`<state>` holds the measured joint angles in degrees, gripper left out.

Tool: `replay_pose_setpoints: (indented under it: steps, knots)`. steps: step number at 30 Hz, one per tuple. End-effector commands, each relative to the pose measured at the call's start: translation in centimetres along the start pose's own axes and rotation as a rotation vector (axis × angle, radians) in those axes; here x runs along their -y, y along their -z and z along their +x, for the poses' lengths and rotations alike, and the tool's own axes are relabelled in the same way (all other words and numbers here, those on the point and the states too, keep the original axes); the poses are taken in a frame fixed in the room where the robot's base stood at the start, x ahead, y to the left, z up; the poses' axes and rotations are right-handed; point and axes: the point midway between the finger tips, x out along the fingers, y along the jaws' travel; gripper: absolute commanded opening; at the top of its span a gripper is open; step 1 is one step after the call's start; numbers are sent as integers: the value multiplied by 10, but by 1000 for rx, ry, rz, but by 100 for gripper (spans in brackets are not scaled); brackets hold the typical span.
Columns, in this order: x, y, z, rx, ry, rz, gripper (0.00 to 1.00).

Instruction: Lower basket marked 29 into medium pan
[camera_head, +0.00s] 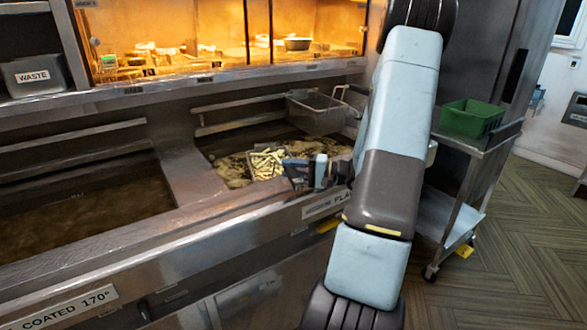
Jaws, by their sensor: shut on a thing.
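A wire basket (252,170) holding pale chips (266,160) sits low in the right-hand pan (232,180), with bubbling brown oil around it. My gripper (303,173) is just right of the chips, over the pan's front edge, shut on what appears to be this basket's handle. The grip is small and partly hidden by my own parts. No number 29 is readable on any basket. No pan label in view reads medium.
An empty basket (318,113) hangs at the back of the right-hand pan. The left pan (85,205), labelled "COATED 170°", holds still oil. A waste bin (36,77) is back left. A trolley with a green tray (472,118) stands right.

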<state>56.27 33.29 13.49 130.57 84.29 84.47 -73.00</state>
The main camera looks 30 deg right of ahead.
Motion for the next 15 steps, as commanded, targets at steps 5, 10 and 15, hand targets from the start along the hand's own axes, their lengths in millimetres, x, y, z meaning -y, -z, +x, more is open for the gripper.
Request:
replay_pose_setpoints:
  steps: [5,10,15]
  knots:
    - [-2,-1,-1,-1,-3,7,40]
    - [-1,-1,-1,0,-2,5,56]
    - [-1,-1,0,0,-1,3,60]
